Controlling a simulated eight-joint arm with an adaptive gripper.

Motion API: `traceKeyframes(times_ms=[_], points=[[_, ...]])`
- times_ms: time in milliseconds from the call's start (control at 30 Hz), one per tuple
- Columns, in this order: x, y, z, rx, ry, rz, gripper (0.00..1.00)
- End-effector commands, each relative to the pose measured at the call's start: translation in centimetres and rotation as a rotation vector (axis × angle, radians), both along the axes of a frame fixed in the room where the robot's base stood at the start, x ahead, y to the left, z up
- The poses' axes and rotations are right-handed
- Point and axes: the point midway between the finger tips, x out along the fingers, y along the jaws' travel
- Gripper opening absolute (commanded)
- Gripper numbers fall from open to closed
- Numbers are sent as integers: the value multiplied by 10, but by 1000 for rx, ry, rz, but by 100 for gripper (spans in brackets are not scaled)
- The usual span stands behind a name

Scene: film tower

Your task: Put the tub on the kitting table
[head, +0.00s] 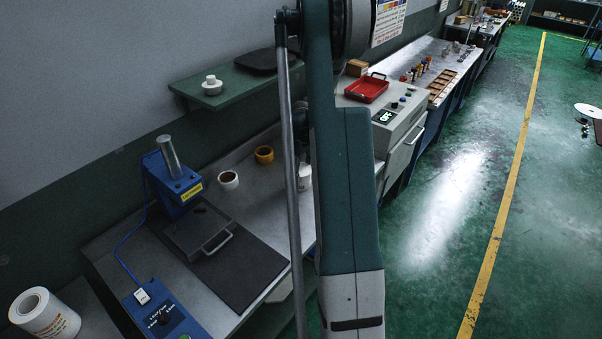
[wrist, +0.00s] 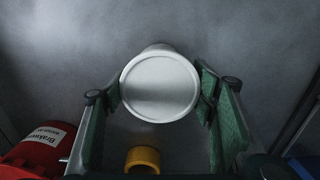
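The tub shows in the wrist view as a round, pale grey-white lid (wrist: 160,88) seen from above, with a little of its side above the lid. The two green finger pads of my gripper (wrist: 160,95) stand left and right of it, close against its rim; they appear shut on it. The pads' contact with the tub's side is hidden under the lid. In the head view a pale piece of the tub (head: 304,178) shows beside my arm over the bench; my gripper is mostly hidden there. I cannot tell whether its base touches the bench. The kitting table cannot be singled out with certainty.
A yellow roll (head: 264,155) and a white roll (head: 228,180) stand on the bench, left of the tub. A blue press (head: 178,185) is further left. A red container (wrist: 38,145) is at lower left in the wrist view. A red tray (head: 367,88) lies on the grey machine beyond.

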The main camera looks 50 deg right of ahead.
Motion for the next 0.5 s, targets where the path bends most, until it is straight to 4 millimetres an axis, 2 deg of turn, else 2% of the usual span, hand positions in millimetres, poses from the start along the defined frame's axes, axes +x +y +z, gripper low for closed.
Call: traceKeyframes(times_ms=[33, 100, 500], points=[[0, 0, 0, 0, 0, 0, 63], [0, 0, 0, 0, 0, 0, 71], [0, 0, 1, 0, 0, 0, 71]])
